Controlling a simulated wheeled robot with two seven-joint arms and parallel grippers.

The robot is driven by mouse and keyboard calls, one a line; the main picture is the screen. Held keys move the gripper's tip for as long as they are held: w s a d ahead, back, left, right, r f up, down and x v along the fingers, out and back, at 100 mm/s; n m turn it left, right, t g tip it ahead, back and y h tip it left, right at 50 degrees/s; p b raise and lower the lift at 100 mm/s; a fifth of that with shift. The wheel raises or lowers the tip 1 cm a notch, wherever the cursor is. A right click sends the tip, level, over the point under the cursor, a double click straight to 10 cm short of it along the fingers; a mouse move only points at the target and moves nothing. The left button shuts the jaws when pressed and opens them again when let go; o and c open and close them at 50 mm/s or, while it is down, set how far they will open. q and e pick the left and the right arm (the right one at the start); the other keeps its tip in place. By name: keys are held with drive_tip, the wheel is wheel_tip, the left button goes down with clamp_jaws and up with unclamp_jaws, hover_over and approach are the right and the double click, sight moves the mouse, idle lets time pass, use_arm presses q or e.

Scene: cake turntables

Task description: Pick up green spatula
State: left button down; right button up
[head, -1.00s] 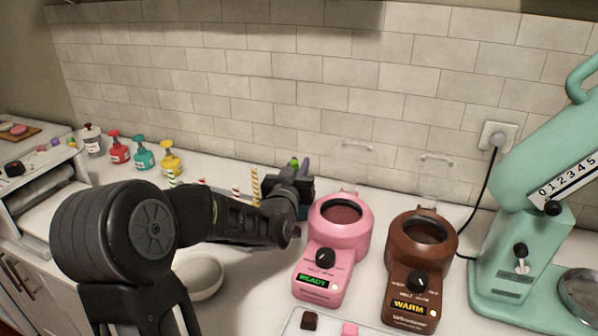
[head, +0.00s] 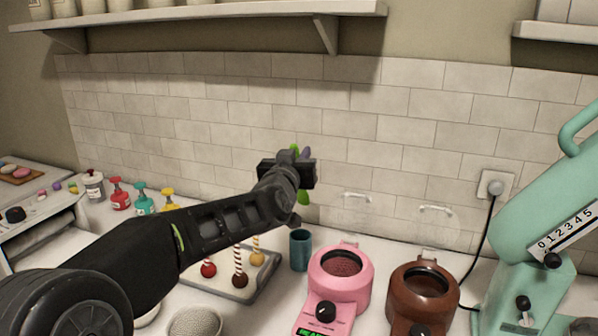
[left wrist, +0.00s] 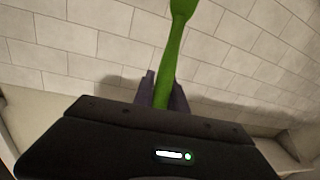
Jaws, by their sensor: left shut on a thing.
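The green spatula (left wrist: 176,40) stands up out of my left gripper in the left wrist view, in front of the tiled wall. My left gripper (left wrist: 165,92) is shut on it; the fingers sit on both sides of its green shaft. In the head view the left gripper (head: 301,156) is raised above the counter, and bits of the green spatula (head: 303,197) show above and below it. The rest of the spatula is hidden behind the gripper. A teal cup (head: 300,250) stands on the counter below the gripper. My right gripper is out of view.
A pink melting pot (head: 341,285) and a brown one (head: 422,298) stand right of the cup. A tray (head: 262,275) with cake pops is left of it. A shelf (head: 200,15) hangs above; a mint mixer (head: 530,200) is at right.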

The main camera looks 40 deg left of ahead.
use_arm(q)
drive_tip(key=shift+r, duration=0.4)
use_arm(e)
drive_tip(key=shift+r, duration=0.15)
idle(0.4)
